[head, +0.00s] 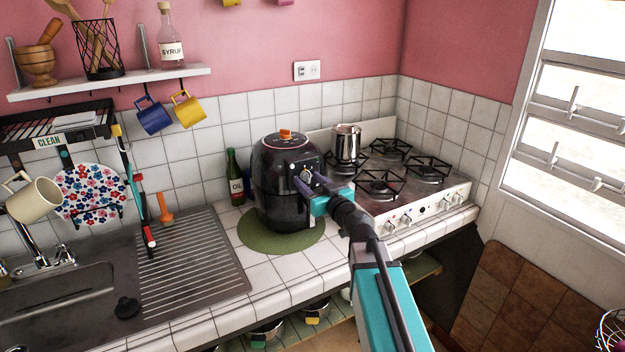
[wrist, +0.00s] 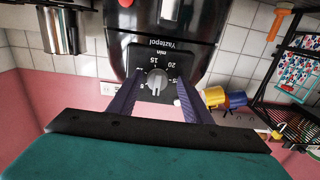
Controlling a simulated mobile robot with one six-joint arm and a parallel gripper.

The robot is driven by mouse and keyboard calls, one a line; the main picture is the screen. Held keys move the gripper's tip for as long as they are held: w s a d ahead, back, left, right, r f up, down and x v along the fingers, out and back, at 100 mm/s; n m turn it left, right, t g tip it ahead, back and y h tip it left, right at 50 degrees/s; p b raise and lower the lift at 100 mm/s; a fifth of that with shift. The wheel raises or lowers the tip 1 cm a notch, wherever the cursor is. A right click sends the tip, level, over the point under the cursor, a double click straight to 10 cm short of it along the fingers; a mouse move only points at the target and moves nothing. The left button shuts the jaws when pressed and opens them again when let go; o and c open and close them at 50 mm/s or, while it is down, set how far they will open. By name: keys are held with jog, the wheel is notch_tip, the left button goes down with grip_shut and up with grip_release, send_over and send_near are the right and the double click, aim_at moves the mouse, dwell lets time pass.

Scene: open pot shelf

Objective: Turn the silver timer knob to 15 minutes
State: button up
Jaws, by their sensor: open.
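The black air fryer (head: 276,190) stands on a round green mat (head: 290,243) on the tiled counter. Its front faces my arm. In the wrist view, which is upside down, the silver timer knob (wrist: 157,80) sits on the dark dial panel (wrist: 166,62), with numbers such as 15 and 20 around it. Its pointer direction is too small to read surely. My gripper (wrist: 158,77) is open, one finger on each side of the knob; I cannot tell whether they touch it. In the head view my gripper (head: 308,180) is at the fryer's front and covers part of the panel.
A gas stove (head: 425,195) with a steel pot (head: 346,143) is to the right of the fryer. A dark green oil bottle (head: 235,178) stands close behind its left side. The sink and drainer (head: 195,255) lie left. Mugs (head: 187,109) hang under the shelf.

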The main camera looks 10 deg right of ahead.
jog(key=shift+d, duration=0.1)
jog(key=shift+c, duration=0.3)
jog(key=shift+d, duration=0.15)
jog(key=c, duration=1)
